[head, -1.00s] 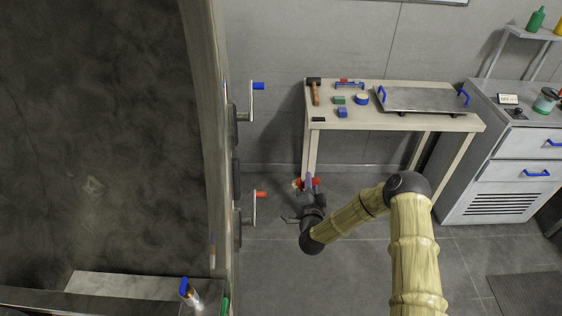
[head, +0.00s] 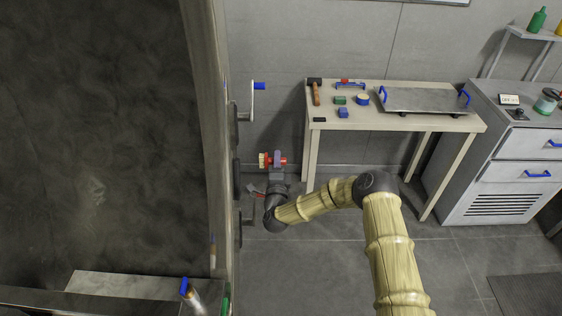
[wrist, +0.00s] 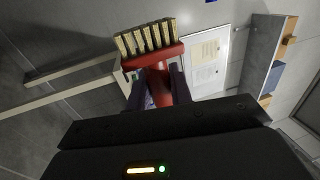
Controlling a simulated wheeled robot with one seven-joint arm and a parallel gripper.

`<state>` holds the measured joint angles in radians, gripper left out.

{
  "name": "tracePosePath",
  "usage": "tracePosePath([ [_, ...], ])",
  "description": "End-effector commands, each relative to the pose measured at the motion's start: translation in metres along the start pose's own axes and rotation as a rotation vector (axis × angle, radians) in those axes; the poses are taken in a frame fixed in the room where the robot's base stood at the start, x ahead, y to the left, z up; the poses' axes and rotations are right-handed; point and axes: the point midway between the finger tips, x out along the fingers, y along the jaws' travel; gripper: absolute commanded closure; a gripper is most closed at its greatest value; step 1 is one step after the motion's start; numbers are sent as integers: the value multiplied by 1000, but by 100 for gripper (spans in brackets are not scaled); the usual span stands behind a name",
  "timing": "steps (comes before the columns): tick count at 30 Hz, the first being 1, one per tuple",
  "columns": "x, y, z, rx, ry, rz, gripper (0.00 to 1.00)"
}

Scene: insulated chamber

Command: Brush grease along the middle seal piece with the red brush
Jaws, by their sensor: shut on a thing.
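My gripper (head: 278,160) is shut on the red brush (head: 269,160), whose pale bristles point left towards the door frame. In the wrist view the red brush (wrist: 158,62) sits between the fingers (wrist: 156,88), with its row of cream bristles at the top. Several dark pieces run down the frame edge; the middle one (head: 236,180) looks like the middle seal piece, left of and slightly below the brush. A gap shows between bristles and frame in the head view. Whether grease is on the bristles or the piece cannot be told.
A blue-handled crank (head: 257,87) sticks out from the frame above the brush. A red-handled lever below is partly hidden by my wrist. A workbench (head: 400,122) with a hammer, small blocks and a metal tray stands to the right.

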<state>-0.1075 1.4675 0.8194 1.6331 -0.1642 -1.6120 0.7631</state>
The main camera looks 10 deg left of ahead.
Motion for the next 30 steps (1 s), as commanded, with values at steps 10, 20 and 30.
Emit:
tracePosePath([
  [10,0,0,32,0,2,-1,100],
  [20,0,0,48,-2,1,0,100],
  [30,0,0,47,-1,1,0,100],
])
